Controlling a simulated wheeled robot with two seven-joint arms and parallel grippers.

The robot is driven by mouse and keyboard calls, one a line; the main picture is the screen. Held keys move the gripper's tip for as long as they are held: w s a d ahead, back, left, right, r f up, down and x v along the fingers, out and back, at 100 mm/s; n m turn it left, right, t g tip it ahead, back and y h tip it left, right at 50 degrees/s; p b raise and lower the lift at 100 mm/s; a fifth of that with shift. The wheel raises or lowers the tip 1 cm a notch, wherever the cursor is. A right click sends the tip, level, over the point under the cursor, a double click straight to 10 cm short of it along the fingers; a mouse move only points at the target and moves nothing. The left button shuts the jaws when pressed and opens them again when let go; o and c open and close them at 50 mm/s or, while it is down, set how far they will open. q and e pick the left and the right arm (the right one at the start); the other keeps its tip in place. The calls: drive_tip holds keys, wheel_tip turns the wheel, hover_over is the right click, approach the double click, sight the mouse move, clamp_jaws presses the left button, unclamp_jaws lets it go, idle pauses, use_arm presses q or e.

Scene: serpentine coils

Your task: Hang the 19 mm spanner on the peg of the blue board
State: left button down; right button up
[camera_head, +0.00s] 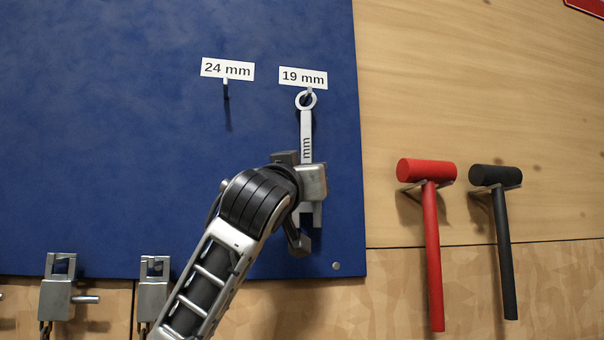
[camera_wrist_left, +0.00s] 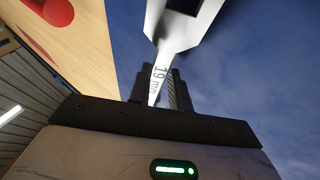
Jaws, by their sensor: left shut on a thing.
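The silver spanner (camera_head: 306,132) is upright in front of the blue board (camera_head: 130,130), ring end up and open jaw down. Its ring is at the peg (camera_head: 309,91) under the "19 mm" label (camera_head: 303,78); the peg appears to pass into the ring, but its tip is small to see. My left gripper (camera_head: 309,181) is shut on the spanner's lower shaft, just above the open jaw. In the left wrist view the spanner (camera_wrist_left: 182,28) shows a "19 mm" mark between the fingers (camera_wrist_left: 160,88). My right gripper is not in view.
A bare peg (camera_head: 226,88) is under the "24 mm" label (camera_head: 227,69). A red mallet (camera_head: 430,235) and a black mallet (camera_head: 502,235) hang on the wooden wall at the right.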

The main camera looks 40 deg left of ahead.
use_arm(q)
drive_tip(key=shift+y, duration=0.3)
drive_tip(key=c, duration=1.2)
unclamp_jaws()
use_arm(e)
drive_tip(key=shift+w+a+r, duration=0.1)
use_arm(q)
drive_tip(key=b+v, duration=0.5)
drive_tip(key=v, duration=1.1)
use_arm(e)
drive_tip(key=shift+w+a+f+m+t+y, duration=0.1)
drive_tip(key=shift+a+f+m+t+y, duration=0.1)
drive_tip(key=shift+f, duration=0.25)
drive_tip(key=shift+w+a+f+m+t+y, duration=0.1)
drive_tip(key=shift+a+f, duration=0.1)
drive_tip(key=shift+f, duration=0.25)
